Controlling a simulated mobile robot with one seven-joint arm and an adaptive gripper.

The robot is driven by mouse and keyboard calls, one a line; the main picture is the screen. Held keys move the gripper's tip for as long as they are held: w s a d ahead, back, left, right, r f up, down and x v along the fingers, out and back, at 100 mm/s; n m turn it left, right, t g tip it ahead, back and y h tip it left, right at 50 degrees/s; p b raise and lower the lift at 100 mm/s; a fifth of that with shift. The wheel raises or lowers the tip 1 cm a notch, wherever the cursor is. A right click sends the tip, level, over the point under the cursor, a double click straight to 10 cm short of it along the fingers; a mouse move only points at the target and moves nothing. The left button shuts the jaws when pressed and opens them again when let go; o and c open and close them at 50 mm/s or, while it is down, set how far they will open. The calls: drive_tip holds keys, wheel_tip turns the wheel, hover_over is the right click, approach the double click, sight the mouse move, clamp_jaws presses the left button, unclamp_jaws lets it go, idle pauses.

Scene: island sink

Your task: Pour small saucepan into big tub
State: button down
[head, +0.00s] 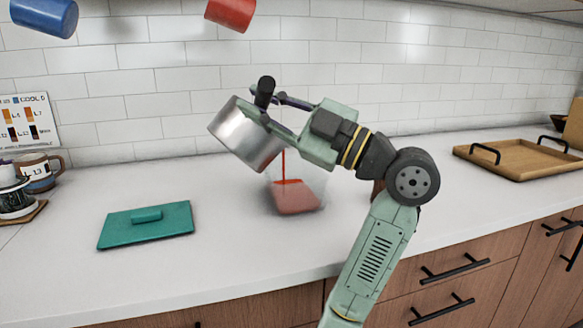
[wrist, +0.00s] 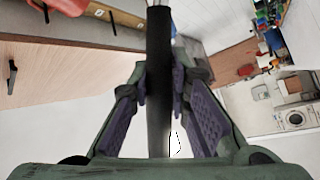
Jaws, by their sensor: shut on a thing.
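A small metal saucepan (head: 243,137) is tilted in the air above the counter. My gripper (head: 264,108) is shut on its black handle; the handle also shows between the fingers in the wrist view (wrist: 159,85). A thin red stream runs down from the saucepan into a clear tub (head: 297,196) on the counter below. Red liquid lies in the bottom of the tub. The inside of the saucepan is hidden. A teal lid (head: 147,223) with a raised handle lies flat on the counter to the left of the tub.
A wooden tray (head: 520,158) with black handles lies at the right. Mugs (head: 38,172) stand at the far left. A blue cup (head: 45,16) and a red cup (head: 231,13) show at the top. The counter's front left is clear.

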drive_tip(key=shift+w+d+f+m+t+y+p, duration=0.1)
drive_tip(key=shift+w+d+m+t+y+p, duration=0.25)
drive_tip(key=shift+d+m+t, duration=0.5)
drive_tip(key=shift+w+d+m+t+y+p, duration=0.15)
drive_tip(key=shift+w+d+m+t+p, duration=0.4)
drive_tip(key=shift+m, duration=0.5)
idle(1.4)
